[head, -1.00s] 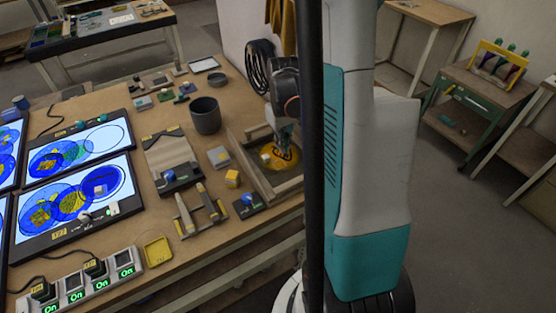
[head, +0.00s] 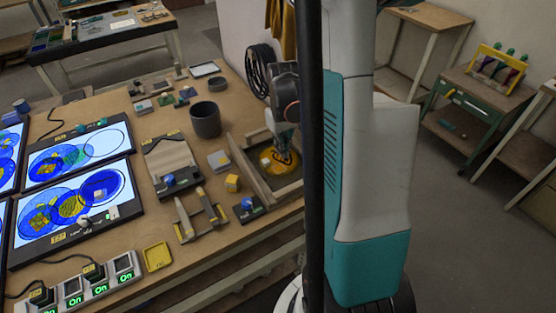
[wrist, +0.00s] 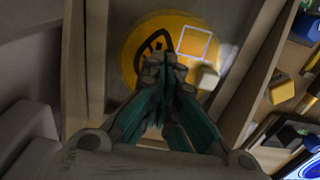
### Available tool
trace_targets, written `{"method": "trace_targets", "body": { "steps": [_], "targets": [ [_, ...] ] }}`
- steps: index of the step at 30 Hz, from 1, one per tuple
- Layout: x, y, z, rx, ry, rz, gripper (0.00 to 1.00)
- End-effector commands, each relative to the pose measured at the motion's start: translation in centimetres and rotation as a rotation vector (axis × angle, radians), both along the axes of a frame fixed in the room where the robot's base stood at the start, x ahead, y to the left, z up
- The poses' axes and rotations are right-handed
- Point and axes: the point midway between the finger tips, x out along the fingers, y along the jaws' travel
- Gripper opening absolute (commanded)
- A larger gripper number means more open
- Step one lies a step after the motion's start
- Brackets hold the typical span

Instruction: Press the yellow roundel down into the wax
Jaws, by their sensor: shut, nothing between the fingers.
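The yellow roundel (head: 268,158) lies flat inside the wooden frame (head: 252,172) at the table's right side. In the wrist view the roundel (wrist: 190,28) carries a black painted mark and a pale square outline. My gripper (head: 284,157) points down over the roundel. In the wrist view my gripper (wrist: 163,62) has its fingertips together, with nothing between them, over the roundel's middle. The fingers hide part of the roundel. I cannot tell whether the tips touch it. The wax around it is dark and hard to make out.
A small pale block (wrist: 207,78) shows by the roundel's edge. Light panels (head: 75,205) fill the table's left. The frame's walls stand close around my gripper.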

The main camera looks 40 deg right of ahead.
Motion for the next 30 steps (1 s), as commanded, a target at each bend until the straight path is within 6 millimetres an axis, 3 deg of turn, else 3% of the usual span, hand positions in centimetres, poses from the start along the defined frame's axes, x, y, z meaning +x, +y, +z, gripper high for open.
{"method": "trace_targets", "body": {
  "steps": [30],
  "targets": [
    [0.00,0.00,-0.55,0.000,0.000,0.000,0.00]
  ]
}}
